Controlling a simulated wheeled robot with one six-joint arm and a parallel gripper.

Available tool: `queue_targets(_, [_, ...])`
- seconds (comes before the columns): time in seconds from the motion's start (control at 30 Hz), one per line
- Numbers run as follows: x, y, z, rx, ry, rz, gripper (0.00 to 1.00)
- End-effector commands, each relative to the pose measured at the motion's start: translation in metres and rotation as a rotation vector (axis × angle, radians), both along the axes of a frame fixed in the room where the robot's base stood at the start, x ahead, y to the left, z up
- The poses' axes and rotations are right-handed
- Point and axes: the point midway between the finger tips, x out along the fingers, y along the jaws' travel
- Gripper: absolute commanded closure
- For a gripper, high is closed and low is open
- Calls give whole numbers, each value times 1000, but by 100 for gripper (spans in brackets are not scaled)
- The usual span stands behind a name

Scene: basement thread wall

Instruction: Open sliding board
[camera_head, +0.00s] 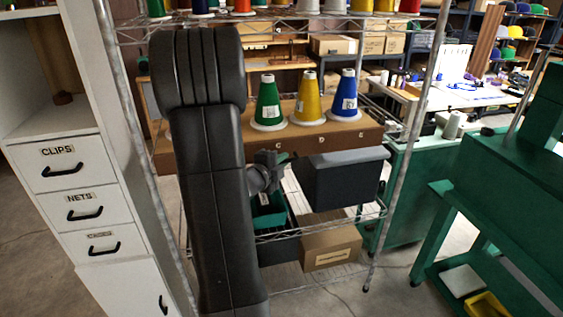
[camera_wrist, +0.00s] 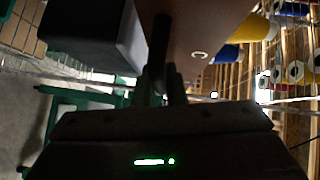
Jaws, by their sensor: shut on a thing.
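The brown board (camera_head: 343,136), which I take to be the sliding board, is level on the wire rack with thread cones on top and small round fittings on its front face. In the wrist view its brown face (camera_wrist: 195,30) fills the upper middle. My gripper (camera_head: 268,172) is at the front of the board, below the green cone, partly hidden by my arm. In the wrist view my gripper's fingers (camera_wrist: 164,84) are closed around a narrow dark bar (camera_wrist: 160,45) beside the board's face. How the bar joins the board is not clear.
A grey box (camera_head: 343,180) is just right of my gripper, under the board; it shows close by in the wrist view (camera_wrist: 92,30). Green (camera_head: 268,115), yellow (camera_head: 307,103) and blue (camera_head: 342,100) cones stand on the board. A white drawer cabinet (camera_head: 75,190) is left, a green machine (camera_head: 505,180) right.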

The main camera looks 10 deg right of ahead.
Motion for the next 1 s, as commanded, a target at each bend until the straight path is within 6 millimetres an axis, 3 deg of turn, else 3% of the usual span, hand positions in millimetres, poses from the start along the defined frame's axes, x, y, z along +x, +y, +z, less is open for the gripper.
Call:
queue_targets(0.17, [-7,0,-1,1,1,0,100])
queue_targets(0.37, [-35,-1,-4,1,-1,0,100])
queue_targets(0.8, [-142,-5,-3,3,-1,-1,100])
queue_targets(1.0, [-179,-6,-2,2,1,-1,100])
